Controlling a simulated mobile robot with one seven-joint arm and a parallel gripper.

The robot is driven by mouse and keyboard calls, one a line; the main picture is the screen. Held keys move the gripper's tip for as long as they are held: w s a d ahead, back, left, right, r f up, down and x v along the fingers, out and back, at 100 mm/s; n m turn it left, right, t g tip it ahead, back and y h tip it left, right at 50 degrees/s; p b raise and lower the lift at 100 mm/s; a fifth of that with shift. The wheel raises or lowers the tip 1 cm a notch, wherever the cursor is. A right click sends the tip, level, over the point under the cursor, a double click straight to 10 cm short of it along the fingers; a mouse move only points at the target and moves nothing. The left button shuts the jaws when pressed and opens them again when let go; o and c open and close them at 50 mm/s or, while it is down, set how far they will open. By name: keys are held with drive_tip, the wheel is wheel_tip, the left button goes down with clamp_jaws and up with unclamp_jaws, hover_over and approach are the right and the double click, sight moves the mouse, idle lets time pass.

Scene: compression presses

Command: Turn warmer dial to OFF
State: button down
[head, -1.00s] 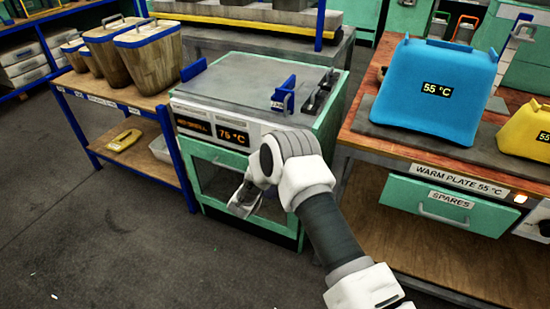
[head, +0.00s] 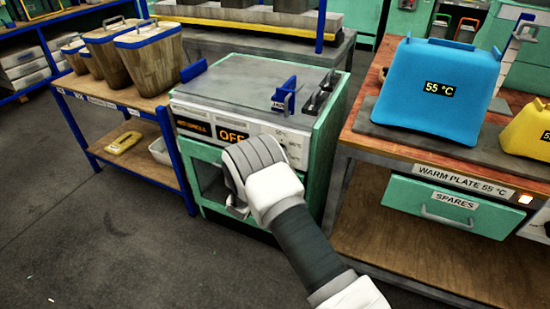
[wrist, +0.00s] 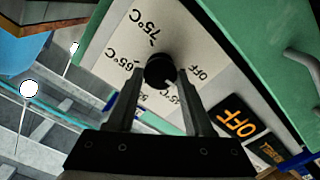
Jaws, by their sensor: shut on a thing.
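The warmer (head: 310,185) is a green cabinet with a white front panel and a grey top. Its orange display (head: 232,135) reads OFF, and the same display shows in the wrist view (wrist: 236,123). The black dial (wrist: 159,69) sits on the white panel, ringed by printed marks for OFF and several temperatures. My gripper (wrist: 160,78) is shut on the dial, with one finger on each side of it. The exact heading of the dial's pointer is hard to tell. In the head view my arm hides the dial and my fingertips.
A wooden bench (head: 365,125) at right carries a blue container (head: 430,115) reading 55 °C and a yellow one (head: 528,133). A blue-framed shelf (head: 120,95) with wooden bins stands close at left. The floor in front is clear.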

drive_tip(key=n, duration=0.4)
drive_tip(key=shift+f+n, duration=0.15)
drive_tip(key=shift+n, duration=0.25)
idle(0.4)
drive_tip(key=shift+c, duration=1.5)
unclamp_jaws()
drive_tip(key=p+v, duration=0.3)
drive_tip(key=v, duration=1.4)
drive_tip(key=shift+s, duration=0.25)
drive_tip(key=shift+a, duration=0.1)
